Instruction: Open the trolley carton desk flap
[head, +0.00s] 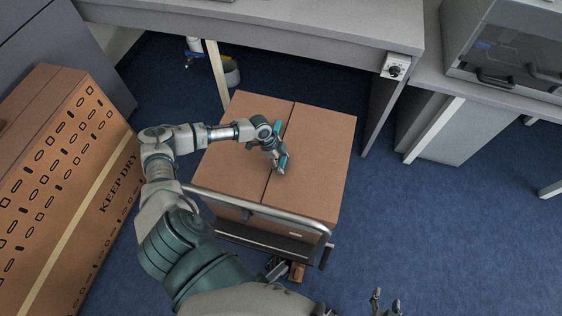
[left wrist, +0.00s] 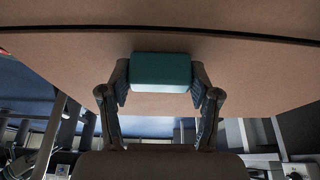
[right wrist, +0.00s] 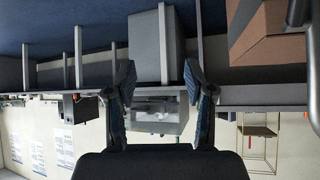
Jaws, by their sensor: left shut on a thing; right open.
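The brown carton (head: 325,150) sits on a trolley (head: 265,243). Its two top flaps lie about level, with a dark seam between them. My left gripper (head: 281,163) is over the right flap, close to the seam. In the left wrist view its fingers are shut on a teal block (left wrist: 160,72) against the brown carton top (left wrist: 60,60). I cannot tell how the block joins the flap. The seam crosses the top of that view. My right gripper (head: 385,303) is at the bottom edge of the head view; its fingers (right wrist: 160,80) are open and empty in the right wrist view.
A large "KEEP DRY" carton (head: 65,190) stands at the left. A grey desk (head: 300,25) is behind the trolley, with a bin (head: 231,73) under it. The trolley's metal handle bar (head: 255,208) runs along the near side. Blue floor (head: 450,230) is clear at the right.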

